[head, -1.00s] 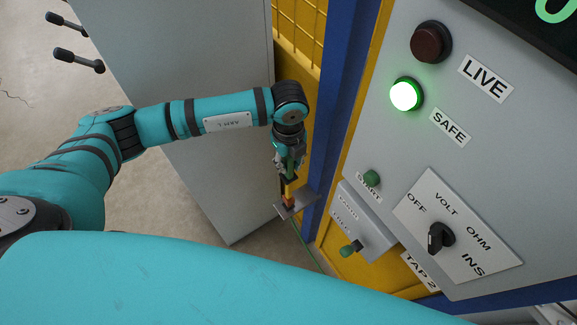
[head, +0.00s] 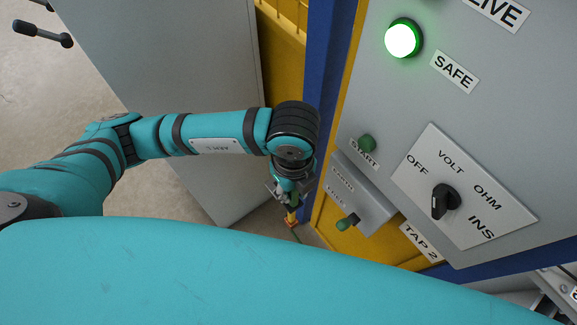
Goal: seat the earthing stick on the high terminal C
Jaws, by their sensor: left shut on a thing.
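My left gripper (head: 288,202) points down beside the blue post, low in front of the yellow panel. It is shut on the earthing stick (head: 292,216), whose small yellow and orange part shows just below the fingers. The rest of the stick is hidden by the gripper and wrist or is too small to tell. The high terminal C is not in view. My right gripper is not in view.
A grey panel (head: 400,135) with a lit green SAFE lamp (head: 404,39) and a rotary knob (head: 445,201) stands at right. A blue post (head: 332,75) and grey cabinet (head: 185,60) stand behind.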

